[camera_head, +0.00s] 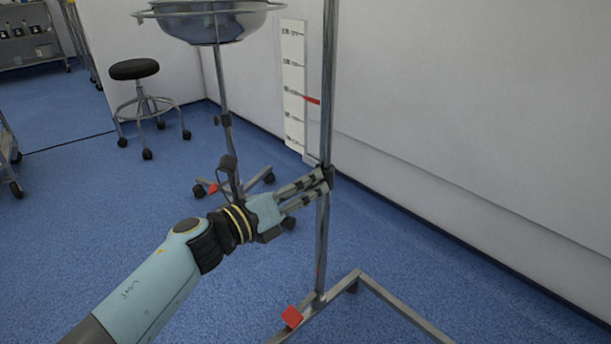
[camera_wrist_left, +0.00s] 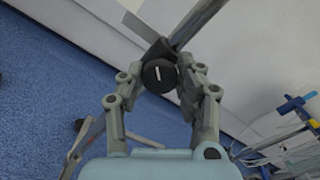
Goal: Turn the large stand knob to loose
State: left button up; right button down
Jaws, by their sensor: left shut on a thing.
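The large stand knob (camera_wrist_left: 159,75) is round and black with a white line on its face. It sits on a dark clamp on the metal stand pole (camera_head: 328,90). My left gripper (camera_head: 322,180) is at the clamp on the pole. In the left wrist view its two fingers (camera_wrist_left: 168,78) are on both sides of the knob and shut on it. The white line runs nearly up and down in that view. In the head view the fingers hide most of the knob. My right gripper is in neither view.
A white strip with scale marks and a red pointer (camera_head: 312,100) is behind the pole. The stand's base (camera_head: 350,281) has a red pedal (camera_head: 291,317). A basin stand (camera_head: 222,80) and a black stool (camera_head: 134,69) are further back.

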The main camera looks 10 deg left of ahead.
pick_arm(q)
jog(key=n+p, duration=0.4)
jog(key=n, duration=0.3)
jog(key=shift+r, duration=0.15)
jog(key=n+p, duration=0.3)
jog(key=n, duration=0.3)
jog(key=shift+n+p, duration=0.3)
jog(key=shift+n, duration=0.1)
jog(key=shift+f+n+p, duration=0.15)
jog(key=shift+n+p, duration=0.7)
jog(key=shift+n, duration=2.2)
jog(key=shift+f+n+p, duration=0.1)
jog(key=shift+n+p, duration=0.75)
jog(key=shift+n, duration=2.2)
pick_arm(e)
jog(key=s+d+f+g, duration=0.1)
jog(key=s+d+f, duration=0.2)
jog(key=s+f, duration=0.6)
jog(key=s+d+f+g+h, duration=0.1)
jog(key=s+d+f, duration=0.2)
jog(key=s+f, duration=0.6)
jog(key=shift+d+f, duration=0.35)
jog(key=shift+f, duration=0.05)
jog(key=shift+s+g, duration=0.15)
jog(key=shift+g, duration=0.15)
